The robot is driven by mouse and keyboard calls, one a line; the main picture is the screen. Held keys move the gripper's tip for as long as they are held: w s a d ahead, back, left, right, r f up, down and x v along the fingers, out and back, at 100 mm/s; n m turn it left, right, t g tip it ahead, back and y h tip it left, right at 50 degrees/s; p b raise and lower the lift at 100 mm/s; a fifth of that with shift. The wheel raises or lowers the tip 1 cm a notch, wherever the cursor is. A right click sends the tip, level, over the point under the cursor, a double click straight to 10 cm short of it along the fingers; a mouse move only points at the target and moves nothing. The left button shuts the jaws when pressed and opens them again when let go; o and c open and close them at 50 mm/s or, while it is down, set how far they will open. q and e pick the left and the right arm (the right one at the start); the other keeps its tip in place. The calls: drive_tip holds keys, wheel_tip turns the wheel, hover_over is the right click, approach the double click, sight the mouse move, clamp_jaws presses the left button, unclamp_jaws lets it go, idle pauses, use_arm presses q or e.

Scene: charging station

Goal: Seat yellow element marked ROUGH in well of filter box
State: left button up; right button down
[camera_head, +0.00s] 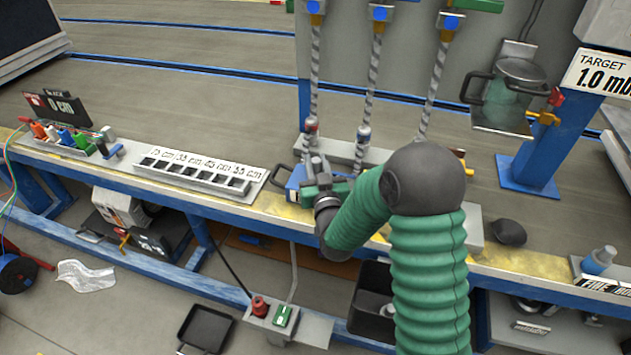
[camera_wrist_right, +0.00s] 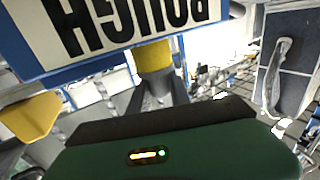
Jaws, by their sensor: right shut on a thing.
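A white label with a blue border and black letters (camera_wrist_right: 140,28) fills the top of the right wrist view. It reads ROUGH upside down and is cut off. Yellow parts (camera_wrist_right: 153,58) show below it, one more at the left; I cannot tell whether they belong to the element or my gripper. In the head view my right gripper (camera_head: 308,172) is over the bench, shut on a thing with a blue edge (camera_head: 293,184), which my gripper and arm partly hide. I cannot clearly make out the filter box or its well. My left gripper is not in view.
A slotted rack with cm marks (camera_head: 200,172) lies left of my gripper on the bench (camera_head: 105,172). Twisted hoses (camera_head: 372,85) hang behind it. A small blue-capped bottle (camera_head: 598,261) stands far right.

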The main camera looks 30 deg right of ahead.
drive_tip(key=f, duration=0.1)
drive_tip(key=f+b, duration=0.1)
drive_tip(key=f, duration=0.1)
drive_tip(key=shift+d+f+b, duration=0.3)
drive_tip(key=shift+f+b, duration=0.05)
drive_tip(key=shift+f, duration=0.05)
drive_tip(key=shift+r, duration=0.1)
drive_tip(key=c, duration=1.2)
unclamp_jaws()
drive_tip(key=shift+a, duration=0.15)
